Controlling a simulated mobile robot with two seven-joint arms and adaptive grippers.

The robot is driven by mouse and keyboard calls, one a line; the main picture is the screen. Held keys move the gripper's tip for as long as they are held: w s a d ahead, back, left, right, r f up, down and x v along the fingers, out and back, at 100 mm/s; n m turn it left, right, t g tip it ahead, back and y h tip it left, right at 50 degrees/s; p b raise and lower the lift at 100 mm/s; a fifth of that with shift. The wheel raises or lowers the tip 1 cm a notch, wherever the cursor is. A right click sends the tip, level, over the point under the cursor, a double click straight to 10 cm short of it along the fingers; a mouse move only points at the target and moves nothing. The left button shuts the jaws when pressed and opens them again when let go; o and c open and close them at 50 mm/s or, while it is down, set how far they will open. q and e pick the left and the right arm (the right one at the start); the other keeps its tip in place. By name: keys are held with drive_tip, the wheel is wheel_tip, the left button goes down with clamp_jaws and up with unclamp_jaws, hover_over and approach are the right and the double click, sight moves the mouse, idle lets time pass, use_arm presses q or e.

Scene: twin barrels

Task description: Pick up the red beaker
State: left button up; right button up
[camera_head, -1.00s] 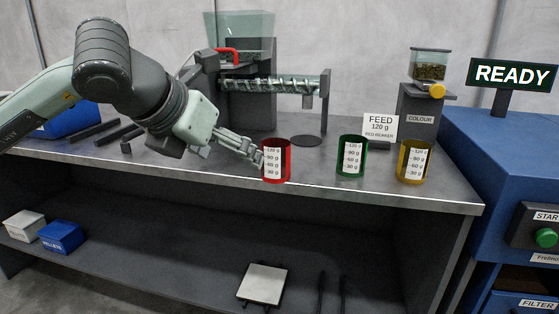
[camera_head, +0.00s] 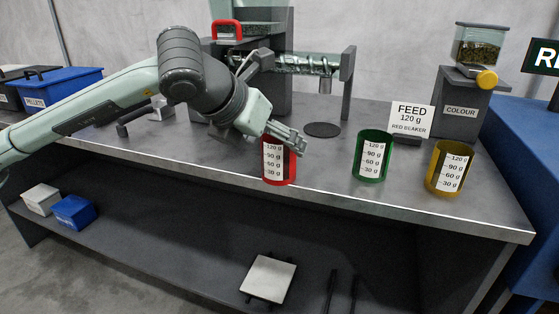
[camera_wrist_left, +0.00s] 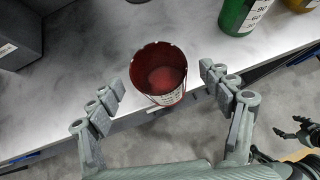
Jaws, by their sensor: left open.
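The red beaker (camera_head: 279,163) stands upright near the front edge of the bench, with a white gram scale on its side. In the left wrist view the red beaker (camera_wrist_left: 158,75) is seen from above, looks empty inside, and sits between and just beyond the fingertips. My left gripper (camera_head: 290,140) is above and at the beaker's rim in the head view and hides part of it. In the left wrist view the left gripper (camera_wrist_left: 160,92) is open, with a finger on each side of the beaker and nothing held. My right gripper (camera_wrist_left: 298,132) shows at the right edge there.
A green beaker (camera_head: 373,157) and a yellow beaker (camera_head: 449,167) stand to the right. A feed sign (camera_head: 411,119) is behind them. The screw feeder (camera_head: 300,65) stands behind the red beaker. Blue and white boxes are on the lower shelf.

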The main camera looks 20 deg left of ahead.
use_arm(q)
drive_tip(key=shift+x, duration=1.55)
drive_tip(key=shift+f, duration=0.1)
drive_tip(key=shift+c, duration=0.4)
drive_tip(key=c, duration=1.2)
